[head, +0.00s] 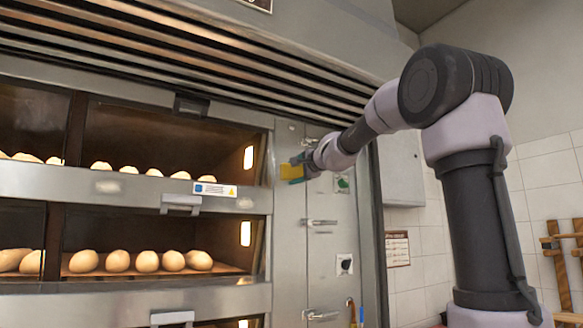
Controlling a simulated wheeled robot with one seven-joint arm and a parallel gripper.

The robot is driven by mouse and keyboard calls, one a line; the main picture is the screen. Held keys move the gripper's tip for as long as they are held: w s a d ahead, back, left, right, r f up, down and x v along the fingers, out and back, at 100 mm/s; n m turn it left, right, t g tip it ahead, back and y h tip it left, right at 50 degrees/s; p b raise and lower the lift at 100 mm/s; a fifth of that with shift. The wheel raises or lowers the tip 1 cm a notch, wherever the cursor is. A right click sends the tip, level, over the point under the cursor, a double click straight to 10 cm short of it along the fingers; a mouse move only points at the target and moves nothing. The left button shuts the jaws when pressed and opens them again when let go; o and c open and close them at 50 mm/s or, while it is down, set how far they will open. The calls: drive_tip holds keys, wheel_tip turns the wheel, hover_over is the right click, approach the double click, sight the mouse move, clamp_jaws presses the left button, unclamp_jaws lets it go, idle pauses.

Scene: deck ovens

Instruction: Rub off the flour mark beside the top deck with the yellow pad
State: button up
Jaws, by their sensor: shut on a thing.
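The yellow pad (290,172) is at the steel panel (289,235) just right of the top deck (180,150). My gripper (299,168) is shut on the pad, reaching in from the right. The pad looks close to or against the panel; I cannot tell whether it touches. No flour mark is clear on the panel around the pad; it may be hidden behind the pad or gripper. Pale smudges show on the front rail below the top deck.
A green-marked knob (343,183) sits just right of and below my gripper. A door handle (321,222) and a dark knob (344,264) stick out lower down. A grey box (402,168) is on the right. Bread rolls (147,261) lie in the lower deck.

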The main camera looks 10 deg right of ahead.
sight(286, 168)
drive_tip(key=shift+w+a+r, duration=0.35)
drive_tip(key=shift+w, duration=0.45)
drive_tip(key=shift+w+a+r, duration=0.4)
drive_tip(key=shift+w, duration=0.45)
drive_tip(key=shift+w+a+r, duration=0.35)
drive_tip(key=shift+w, duration=0.45)
drive_tip(key=shift+x, duration=0.9)
drive_tip(key=w+d, duration=0.2)
drive_tip(key=d, duration=0.5)
drive_tip(key=shift+w, duration=0.1)
drive_tip(key=s+a, duration=0.2)
drive_tip(key=a, duration=0.5)
idle(0.3)
